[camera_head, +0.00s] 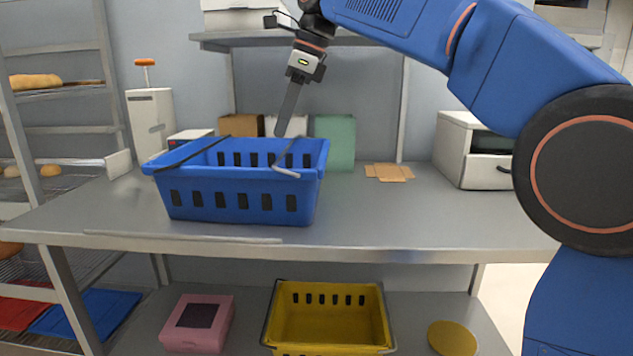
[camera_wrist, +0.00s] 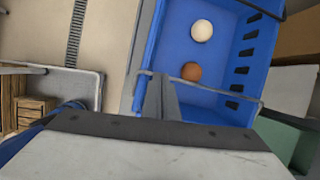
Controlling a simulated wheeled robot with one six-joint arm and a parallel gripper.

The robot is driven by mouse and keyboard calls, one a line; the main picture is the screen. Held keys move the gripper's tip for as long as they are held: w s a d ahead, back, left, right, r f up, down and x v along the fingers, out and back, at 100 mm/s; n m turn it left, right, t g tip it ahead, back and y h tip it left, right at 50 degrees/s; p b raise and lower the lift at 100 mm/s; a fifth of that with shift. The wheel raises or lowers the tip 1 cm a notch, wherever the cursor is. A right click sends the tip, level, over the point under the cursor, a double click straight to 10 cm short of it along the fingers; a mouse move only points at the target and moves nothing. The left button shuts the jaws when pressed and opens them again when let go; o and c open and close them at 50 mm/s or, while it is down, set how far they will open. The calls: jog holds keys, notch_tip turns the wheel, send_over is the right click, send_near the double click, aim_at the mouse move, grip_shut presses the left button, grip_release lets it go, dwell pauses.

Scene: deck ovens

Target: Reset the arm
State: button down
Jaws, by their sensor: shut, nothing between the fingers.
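My blue arm reaches in from the right in the head view. My gripper (camera_head: 281,130) points down over the back part of a blue basket (camera_head: 235,205) on the steel table, its fingers closed together and empty. In the wrist view the closed fingers (camera_wrist: 160,85) lie across the basket's near side, beside its thin metal handle. Inside the blue basket, a pale round item (camera_wrist: 202,30) and a brown round item (camera_wrist: 191,71) lie on the floor. I cannot tell whether the fingertips touch the handle.
The steel table (camera_head: 400,225) has clear room right of the basket. Flat tan pieces (camera_head: 389,172) and a white oven-like box (camera_head: 468,150) stand at the back. A shelf (camera_head: 225,40) hangs behind my gripper. A yellow basket (camera_head: 330,325) and pink box (camera_head: 197,335) are below.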

jog(key=s+d+f+n+t+h, duration=0.1)
jog(key=s+d+f+n, duration=0.45)
jog(key=d, duration=0.55)
jog(key=s+d+f+n+t+h, duration=0.1)
jog(key=s+d+f+n+t, duration=0.15)
jog(key=s+d+f, duration=0.7)
jog(key=s+d+f+n+h, duration=0.1)
jog(key=s+d+f+n, duration=0.3)
jog(key=s+d+f, duration=0.3)
jog(key=s+d+f+n+h, duration=0.1)
jog(key=s+d+f+n, duration=0.4)
jog(key=f, duration=0.9)
jog(key=s+d, duration=0.2)
jog(key=d, duration=0.1)
jog(key=shift+d+f+n, duration=0.2)
jog(key=shift+d+n, duration=0.05)
jog(key=shift+n, duration=0.05)
jog(key=shift+t, duration=0.25)
